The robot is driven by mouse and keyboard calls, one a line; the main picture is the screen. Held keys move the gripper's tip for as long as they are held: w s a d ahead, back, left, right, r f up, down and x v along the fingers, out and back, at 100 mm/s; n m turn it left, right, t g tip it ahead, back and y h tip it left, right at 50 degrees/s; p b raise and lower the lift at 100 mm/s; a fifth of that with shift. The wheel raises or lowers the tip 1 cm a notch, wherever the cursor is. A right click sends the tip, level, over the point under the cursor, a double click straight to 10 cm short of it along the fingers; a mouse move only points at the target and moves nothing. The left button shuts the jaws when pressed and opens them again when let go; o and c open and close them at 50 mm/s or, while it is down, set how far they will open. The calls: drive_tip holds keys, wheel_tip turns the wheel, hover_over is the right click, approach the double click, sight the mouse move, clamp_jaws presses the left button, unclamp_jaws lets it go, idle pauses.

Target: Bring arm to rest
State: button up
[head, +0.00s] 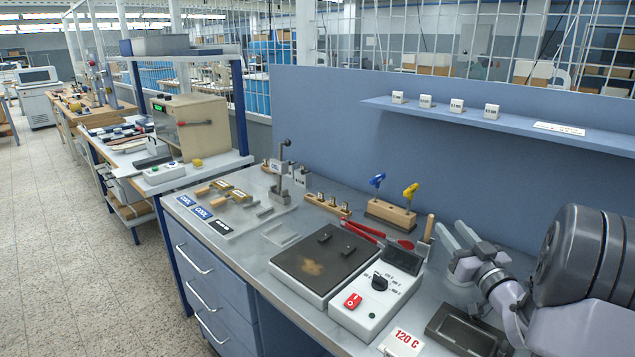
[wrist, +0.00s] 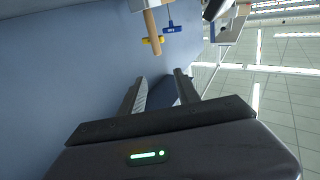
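My gripper (head: 457,243) is at the right of the head view, raised above the right end of the workbench (head: 262,262). Its two fingers are apart with nothing between them. The wrist view also shows the gripper (wrist: 161,82) with its fingers spread and empty. My arm comes in from the right edge of the head view, close to the blue back panel (head: 330,130). No object touches the fingers.
A hot plate (head: 285,262) with a control box (head: 372,306) stands left of my gripper. A dark tray (head: 462,330) and a "120 C" card (head: 402,341) lie in front. A wooden block (head: 385,212) holds blue and yellow-handled tools. A shelf (head: 500,122) juts out above.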

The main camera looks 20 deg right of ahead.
drive_tip(key=a+r+m+g+h, duration=0.35)
drive_tip(key=a+r+g, duration=0.2)
drive_tip(key=a, duration=0.75)
drive_tip(key=s+a+f+g+y, duration=0.3)
drive_tip(key=s+a+g+y, duration=0.1)
drive_tip(key=s+a, duration=0.8)
drive_tip(key=s+a+f+g+y, duration=0.3)
drive_tip(key=s+a, duration=0.9)
drive_tip(key=a, duration=0.4)
drive_tip(key=shift+a+f+n+g+y, duration=0.35)
drive_tip(key=shift+f+n+y, duration=0.1)
drive_tip(key=shift+y, duration=0.3)
drive_tip(key=shift+d, duration=0.1)
